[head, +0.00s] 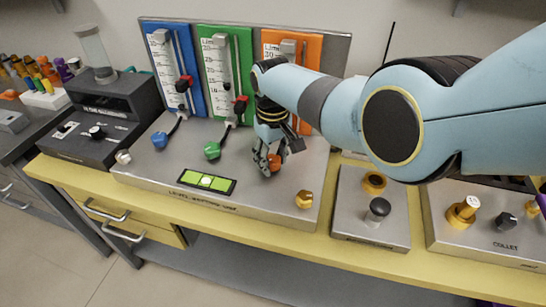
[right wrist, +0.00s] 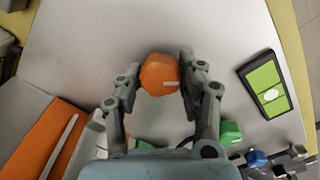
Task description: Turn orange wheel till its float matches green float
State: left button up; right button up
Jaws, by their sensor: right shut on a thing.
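The orange wheel (head: 275,163) is a faceted knob on the grey plate in front of the orange panel (head: 310,50). My right gripper (head: 268,164) comes down over it. In the right wrist view, the gripper (right wrist: 158,70) has a finger on each side of the orange wheel (right wrist: 157,76), shut on it. The green wheel (head: 212,150) and blue wheel (head: 160,140) stand to its left. The green panel (head: 235,50) has a scale and a pale tube. My right arm covers much of the orange panel. I cannot make out either float's height. My left gripper is not in view.
A green level (head: 207,182) lies on the plate's front. A yellow knob (head: 304,199) sits at its right corner. A dark box (head: 100,105) with a glass cylinder stands left. A small plate (head: 372,220) with a black knob (head: 379,209) stands right.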

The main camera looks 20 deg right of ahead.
aim_at(273, 159)
jog(key=shift+w, duration=0.1)
dwell(0.3)
jog(key=o, duration=1.2)
jog(key=shift+r, duration=0.1)
notch_tip(273, 159, up, 12)
jog(key=shift+f, duration=0.1)
